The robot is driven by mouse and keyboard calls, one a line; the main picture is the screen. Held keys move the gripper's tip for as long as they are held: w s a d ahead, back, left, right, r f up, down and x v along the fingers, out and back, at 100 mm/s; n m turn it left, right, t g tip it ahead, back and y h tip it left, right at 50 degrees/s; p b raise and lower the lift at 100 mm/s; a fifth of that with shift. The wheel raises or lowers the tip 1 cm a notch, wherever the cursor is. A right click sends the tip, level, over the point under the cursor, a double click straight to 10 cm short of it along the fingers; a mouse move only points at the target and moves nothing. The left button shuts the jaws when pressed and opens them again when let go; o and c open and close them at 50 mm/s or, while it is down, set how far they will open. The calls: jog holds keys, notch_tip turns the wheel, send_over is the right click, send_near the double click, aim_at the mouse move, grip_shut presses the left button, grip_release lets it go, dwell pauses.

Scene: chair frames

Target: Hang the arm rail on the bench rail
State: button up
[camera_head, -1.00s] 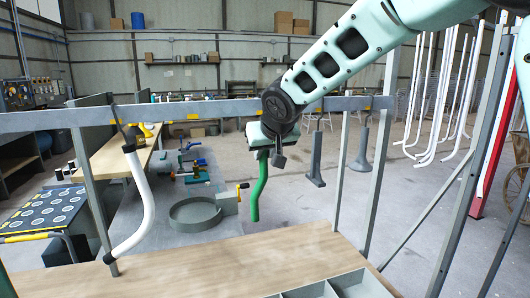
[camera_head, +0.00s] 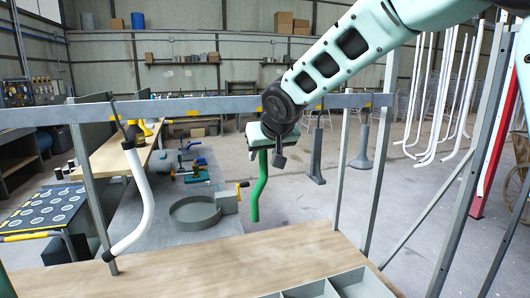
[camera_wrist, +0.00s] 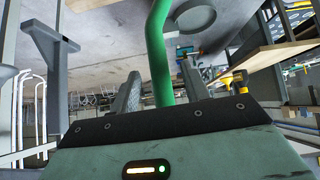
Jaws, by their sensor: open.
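A green curved tube (camera_head: 259,188), which I take to be the arm rail, hangs down below my gripper (camera_wrist: 160,72). In the wrist view the green tube (camera_wrist: 158,45) runs between my two grey fingers, which stand open on either side of it. Its upper end is hidden by my gripper, so I cannot tell whether it rests on the rail. The bench rail (camera_head: 205,108) is a long grey horizontal bar with yellow marks, passing behind my arm. A white curved tube (camera_head: 140,195) hangs from a dark hook at the rail's left part.
A wooden bench top (camera_head: 200,262) lies below, with a grey divided tray (camera_head: 345,282) at its front. Grey uprights (camera_head: 374,190) carry the rail. A round grey tray (camera_head: 192,215) lies beyond the bench. A red post (camera_head: 492,155) stands at right.

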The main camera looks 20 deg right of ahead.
dwell(0.3)
jog(key=v, duration=0.8)
jog(key=shift+b, duration=0.3)
dwell(0.9)
jog(key=s+a+f+n+g+b, duration=0.1)
jog(key=s+a+f+n+g, duration=0.1)
jog(key=s+f, duration=0.6)
jog(key=s+a+f+n+g+b, duration=0.1)
jog(key=s+a+f+n+g, duration=0.1)
jog(key=s+f, duration=0.6)
jog(key=s+a+f+n+g+b, duration=0.2)
jog(key=s+f, duration=0.6)
jog(key=s, duration=0.9)
jog(key=n+g, duration=0.1)
jog(key=g, duration=0.1)
jog(key=shift+g+y, duration=0.4)
jog(key=shift+a, duration=0.1)
